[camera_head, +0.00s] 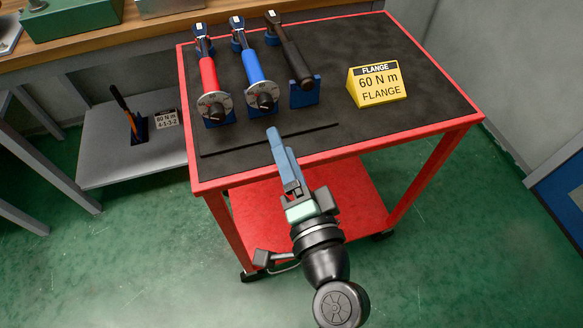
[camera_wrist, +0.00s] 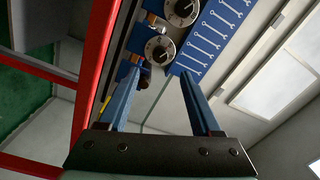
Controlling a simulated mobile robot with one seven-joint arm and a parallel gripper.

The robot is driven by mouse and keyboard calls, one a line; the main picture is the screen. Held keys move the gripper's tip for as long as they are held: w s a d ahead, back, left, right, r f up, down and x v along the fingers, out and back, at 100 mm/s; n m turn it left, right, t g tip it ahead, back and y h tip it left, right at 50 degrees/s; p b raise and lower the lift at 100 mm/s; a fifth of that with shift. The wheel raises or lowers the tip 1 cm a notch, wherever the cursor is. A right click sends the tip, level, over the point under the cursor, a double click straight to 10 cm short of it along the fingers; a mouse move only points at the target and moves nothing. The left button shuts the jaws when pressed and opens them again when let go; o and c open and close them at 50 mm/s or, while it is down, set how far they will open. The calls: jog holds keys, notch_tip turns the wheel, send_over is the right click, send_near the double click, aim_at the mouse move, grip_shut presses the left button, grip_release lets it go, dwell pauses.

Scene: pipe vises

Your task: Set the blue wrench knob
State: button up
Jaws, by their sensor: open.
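The blue wrench (camera_head: 252,66) lies in a blue stand on the cart's black mat, between the red wrench (camera_head: 208,72) and a dark-handled wrench (camera_head: 290,50). Its round, grey-rimmed knob (camera_head: 265,97) with a black centre faces the front edge. In the wrist view, the knob (camera_wrist: 160,50) appears beyond the fingertips, between their lines. My gripper (camera_head: 272,132) is in front of and apart from the knob, its blue fingers pointing at the wrenches. In the wrist view, the gripper (camera_wrist: 161,73) is open and empty. The knob's scale is too small to read.
The red wrench's knob (camera_wrist: 183,11) is close beside the blue one. A yellow sign (camera_head: 378,84) reading "60 N m FLANGE" stands right on the red cart (camera_head: 440,127). A low grey shelf at left holds an orange-handled tool (camera_head: 121,102) and a "60 N m 4-1-3-2" card (camera_head: 166,119).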

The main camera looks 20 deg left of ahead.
jog(key=v, duration=0.3)
jog(key=shift+s+d, duration=0.2)
dwell(0.3)
jog(key=w+d+r+n+t+h, duration=0.2)
jog(key=w+r+n+t, duration=0.1)
jog(key=r, duration=1)
jog(key=w+d+r+n+t+h, duration=0.2)
jog(key=w+r+n+t, duration=0.15)
jog(key=r, duration=0.95)
jog(key=s+d+r+t+h, duration=0.2)
jog(key=s+r+t+h, duration=0.15)
jog(key=r, duration=0.55)
jog(key=s+d+r+t+h, duration=0.2)
jog(key=s+r+h, duration=0.15)
jog(key=r, duration=0.45)
notch_tip(320, 180, up, 23)
jog(key=p, duration=2.2)
jog(key=shift+s+y, duration=0.3)
jog(key=shift+d, duration=0.2)
